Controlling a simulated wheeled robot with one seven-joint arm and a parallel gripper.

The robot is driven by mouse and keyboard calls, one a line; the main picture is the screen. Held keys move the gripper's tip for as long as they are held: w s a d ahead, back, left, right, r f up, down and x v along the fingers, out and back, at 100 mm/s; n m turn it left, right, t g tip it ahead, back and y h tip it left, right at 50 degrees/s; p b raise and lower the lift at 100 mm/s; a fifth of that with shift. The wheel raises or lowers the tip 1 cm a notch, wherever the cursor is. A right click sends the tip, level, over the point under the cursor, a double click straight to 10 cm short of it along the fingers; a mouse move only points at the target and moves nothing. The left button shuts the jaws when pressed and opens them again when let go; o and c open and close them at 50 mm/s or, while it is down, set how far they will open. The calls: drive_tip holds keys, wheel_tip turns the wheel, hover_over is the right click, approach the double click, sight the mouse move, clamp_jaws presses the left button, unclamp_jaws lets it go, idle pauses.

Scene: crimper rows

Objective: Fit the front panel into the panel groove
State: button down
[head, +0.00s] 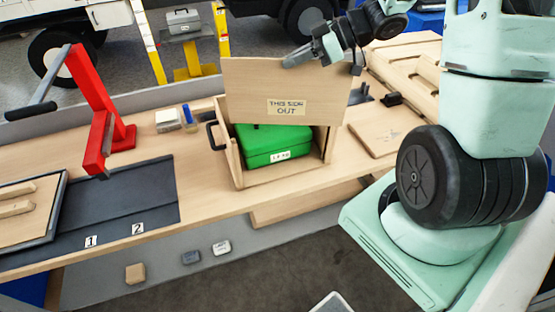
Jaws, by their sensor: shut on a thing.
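The front panel (240,92) is a flat wooden board with a label reading "THIS SIDE OUT" facing me. My gripper (297,60) is shut on the panel near its top edge. The panel is held roughly upright, slightly tilted, and overlaps the upper part of an open wooden box (236,165). The box stands on the workbench with a green case (262,138) inside it. The box's near side is open and shows the case's front. The panel groove cannot be made out, and the panel hides the back of the box.
A red lever press (100,110) stands at left beside a dark mat (135,195) marked 1 and 2. A black handle (211,135) sits at the box's left side. A loose wooden board (378,138) lies right of the box. Yellow posts (148,45) stand behind the bench.

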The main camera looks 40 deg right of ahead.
sight(287, 95)
wheel_tip(287, 95, down, 10)
drive_tip(key=shift+w+r+p, duration=0.1)
drive_tip(key=shift+p, duration=0.85)
